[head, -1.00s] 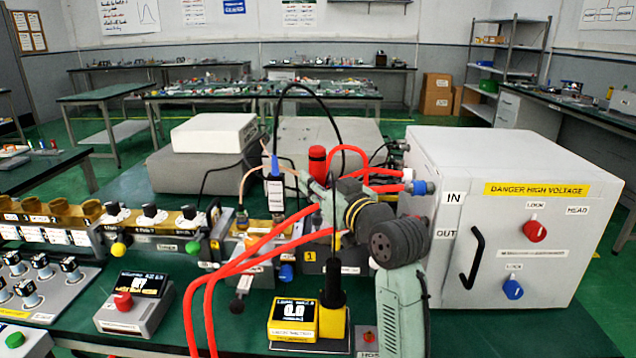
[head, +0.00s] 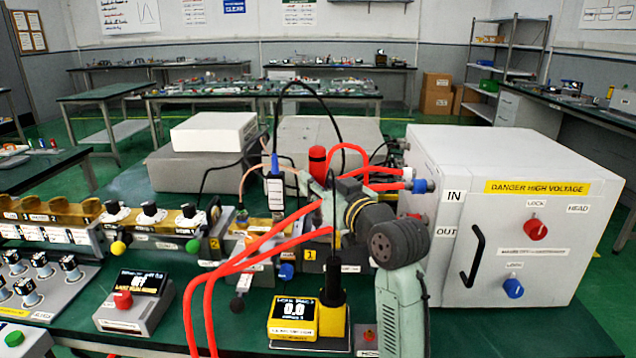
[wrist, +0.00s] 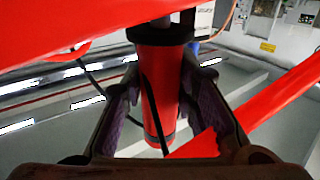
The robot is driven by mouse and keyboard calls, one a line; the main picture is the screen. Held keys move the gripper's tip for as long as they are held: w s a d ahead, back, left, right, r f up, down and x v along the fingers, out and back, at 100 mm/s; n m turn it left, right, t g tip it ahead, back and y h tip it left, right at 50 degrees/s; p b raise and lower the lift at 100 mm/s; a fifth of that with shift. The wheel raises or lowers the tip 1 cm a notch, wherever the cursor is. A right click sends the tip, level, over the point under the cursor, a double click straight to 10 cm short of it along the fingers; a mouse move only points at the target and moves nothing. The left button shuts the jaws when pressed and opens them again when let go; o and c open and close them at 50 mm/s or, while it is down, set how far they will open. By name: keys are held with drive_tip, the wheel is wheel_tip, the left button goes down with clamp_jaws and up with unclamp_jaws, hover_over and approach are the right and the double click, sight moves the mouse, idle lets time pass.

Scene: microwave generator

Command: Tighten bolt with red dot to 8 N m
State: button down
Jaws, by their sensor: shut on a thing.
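A red cylindrical handle (head: 317,162) stands upright behind the red hoses in the head view. It also fills the middle of the wrist view (wrist: 158,85), with a dark band near its lower end. My gripper (wrist: 162,75) has a finger on each side of this handle and is shut on it. A yellow box with a digital display (head: 295,311) reading about 0.0 stands at the front. I cannot make out a bolt with a red dot; hoses and my arm cover much of that area.
Red hoses (head: 268,235) loop in front of the gripper, and one crosses close in the wrist view (wrist: 270,110). A large grey high-voltage cabinet (head: 560,215) stands right. A control box with a red button (head: 125,302) stands left. A black cable (head: 335,115) arches above.

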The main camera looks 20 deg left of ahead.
sight(319, 148)
drive_tip(key=shift+f+b, duration=0.55)
drive_tip(key=shift+f, duration=0.25)
idle(1.2)
idle(1.2)
drive_tip(key=shift+r+p, duration=3.5)
drive_tip(key=shift+r, duration=1.2)
drive_tip(key=shift+d+f, duration=0.1)
